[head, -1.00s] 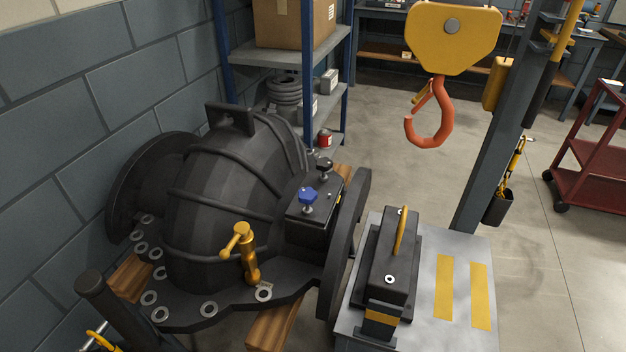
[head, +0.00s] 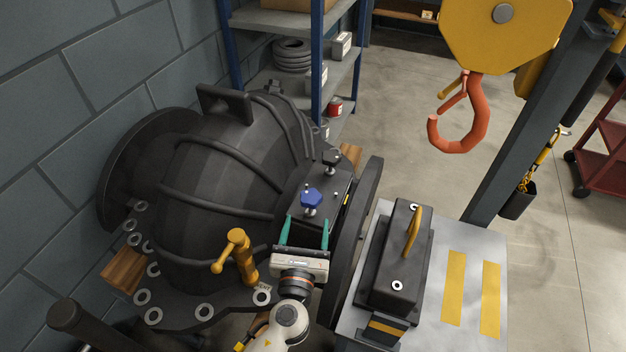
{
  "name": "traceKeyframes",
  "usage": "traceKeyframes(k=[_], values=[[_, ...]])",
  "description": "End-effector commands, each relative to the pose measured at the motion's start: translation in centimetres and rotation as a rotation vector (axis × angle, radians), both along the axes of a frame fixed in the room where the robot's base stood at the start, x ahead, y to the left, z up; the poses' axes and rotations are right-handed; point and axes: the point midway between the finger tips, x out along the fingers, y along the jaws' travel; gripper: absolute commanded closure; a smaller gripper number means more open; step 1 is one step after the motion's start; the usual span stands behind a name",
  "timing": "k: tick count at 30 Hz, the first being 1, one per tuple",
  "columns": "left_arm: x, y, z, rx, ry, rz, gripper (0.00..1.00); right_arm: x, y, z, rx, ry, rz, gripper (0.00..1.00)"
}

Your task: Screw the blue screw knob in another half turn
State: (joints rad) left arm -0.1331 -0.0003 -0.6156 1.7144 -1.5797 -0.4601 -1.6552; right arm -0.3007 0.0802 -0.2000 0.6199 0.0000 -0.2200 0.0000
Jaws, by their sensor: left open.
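The blue screw knob (head: 311,198) sits on its short metal screw on top of the black box (head: 325,190) at the side of the dark round casing (head: 215,185). My left gripper (head: 305,222) comes up from the bottom of the head view. Its two teal fingers are open and point at the knob from the near side. The fingertips are just short of the knob, with nothing between them. A black knob (head: 331,158) stands behind the blue one on the same box. My right gripper is not in view.
A yellow-brass valve handle (head: 236,255) stands close left of my left gripper. An orange hook (head: 462,125) hangs at upper right. A black block with a yellow handle (head: 398,262) rests on the grey table (head: 468,245) at right.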

Motion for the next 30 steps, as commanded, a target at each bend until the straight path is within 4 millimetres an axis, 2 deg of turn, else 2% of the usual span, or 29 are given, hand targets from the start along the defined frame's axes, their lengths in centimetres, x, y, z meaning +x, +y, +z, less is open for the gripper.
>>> traceKeyframes(k=[9,15,21,30], values=[[6.2,-0.8,0.2,-0.005,-0.001,0.005,0.34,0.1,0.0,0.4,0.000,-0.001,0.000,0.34],[9.4,-1.2,0.1,-0.006,0.000,0.006,0.34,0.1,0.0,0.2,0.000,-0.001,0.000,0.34],[10.9,-1.4,0.1,-0.007,0.002,0.005,0.34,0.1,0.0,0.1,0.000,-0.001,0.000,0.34],[11.0,-1.4,0.1,-0.008,0.002,0.006,0.34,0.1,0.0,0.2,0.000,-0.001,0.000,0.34]])
